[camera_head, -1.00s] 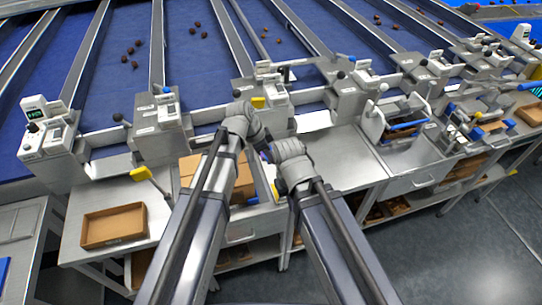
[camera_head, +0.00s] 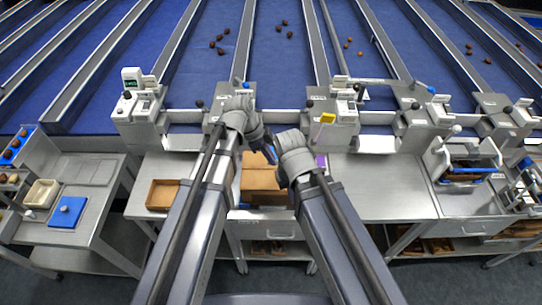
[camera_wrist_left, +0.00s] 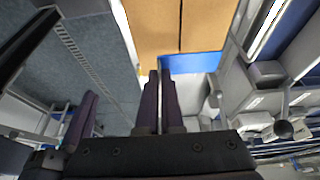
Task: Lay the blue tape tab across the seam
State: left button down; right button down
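A brown carton (camera_head: 262,178) stands on the metal bench between my two arms in the head view. In the left wrist view the carton top (camera_wrist_left: 152,22) shows a dark straight seam running away from me. My left gripper (camera_wrist_left: 160,78) has its two dark purple fingers close together, just short of the carton top. The blue tape tab (camera_wrist_left: 200,62) shows at its fingertips and sticks out to the right; a bit of blue (camera_head: 270,154) also shows there in the head view. My right wrist (camera_head: 294,158) is beside it; its fingers are hidden or unclear.
An open, shallow brown tray (camera_head: 162,196) lies left of the carton. A yellow flag (camera_head: 322,127) and grey machine heads line the back of the bench. Bare bench (camera_head: 375,188) lies to the right. A side table with a blue pad (camera_head: 67,211) stands at far left.

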aim_at(271, 178)
pick_arm(q)
jog(key=shift+f, duration=0.15)
notch_tip(271, 178, down, 7)
jog(key=b, duration=0.7)
jog(key=shift+f+b, duration=0.25)
jog(key=shift+b, duration=0.05)
dwell(0.6)
jog(key=c, duration=1)
grip_release()
jog(key=shift+c, duration=0.6)
jog(key=shift+r, duration=0.1)
